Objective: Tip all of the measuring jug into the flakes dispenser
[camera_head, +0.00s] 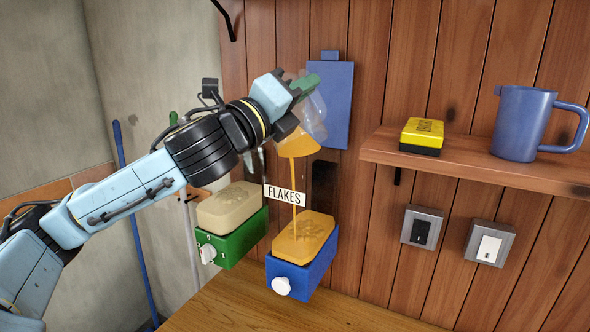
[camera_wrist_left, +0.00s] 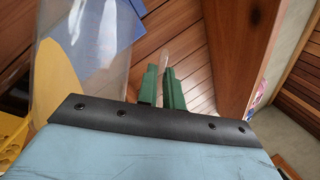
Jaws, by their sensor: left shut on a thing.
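My left gripper (camera_head: 303,86) is shut on the clear measuring jug (camera_head: 314,112), which is tipped with orange-yellow contents near its mouth. A thin orange stream (camera_head: 294,185) falls from it onto the orange, patterned top (camera_head: 304,238) of the blue dispenser (camera_head: 305,276) with a white knob. A white FLAKES label (camera_head: 285,195) shows behind the stream, just above the dispensers. In the left wrist view, the green fingers (camera_wrist_left: 162,88) are close together on a clear part, probably the handle; the jug wall (camera_wrist_left: 85,60) and yellow contents (camera_wrist_left: 56,88) show at left. My right gripper is out of view.
A green dispenser (camera_head: 235,241) with a beige top stands left of the blue one. A wooden shelf (camera_head: 480,162) at right holds a yellow-and-black block (camera_head: 422,136) and a blue mug (camera_head: 523,123). A blue board (camera_head: 331,100) hangs behind the jug. Two switches are below the shelf.

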